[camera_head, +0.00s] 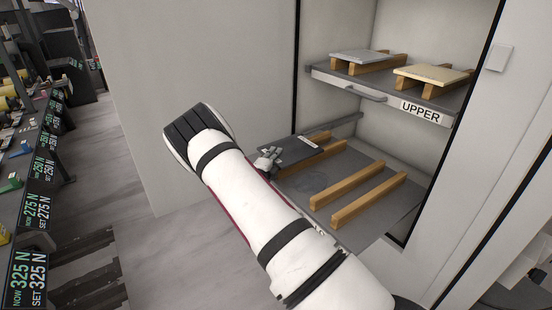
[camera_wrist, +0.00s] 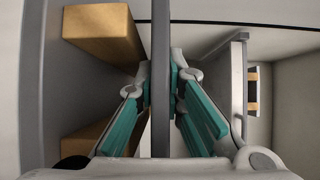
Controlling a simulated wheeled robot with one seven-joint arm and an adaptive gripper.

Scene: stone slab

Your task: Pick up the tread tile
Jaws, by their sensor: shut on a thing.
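The tread tile is a thin dark grey slab (camera_head: 294,150) with a small white label, over the left part of the lower shelf in the head view. My gripper (camera_head: 268,160) is shut on its near left edge. In the wrist view the tile (camera_wrist: 161,40) shows edge-on as a dark strip between the teal finger pads of my gripper (camera_wrist: 161,88). A narrow gap shows there between the tile and the wooden bars (camera_wrist: 100,30). My arm hides part of the near shelf edge.
The lower shelf (camera_head: 360,172) has bare wooden bars (camera_head: 370,198) to the right. Above it, the upper shelf (camera_head: 385,90), labelled UPPER, has a handle and carries a grey tile (camera_head: 362,56) and a cream tile (camera_head: 435,73) on bars. Cabinet walls enclose both sides.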

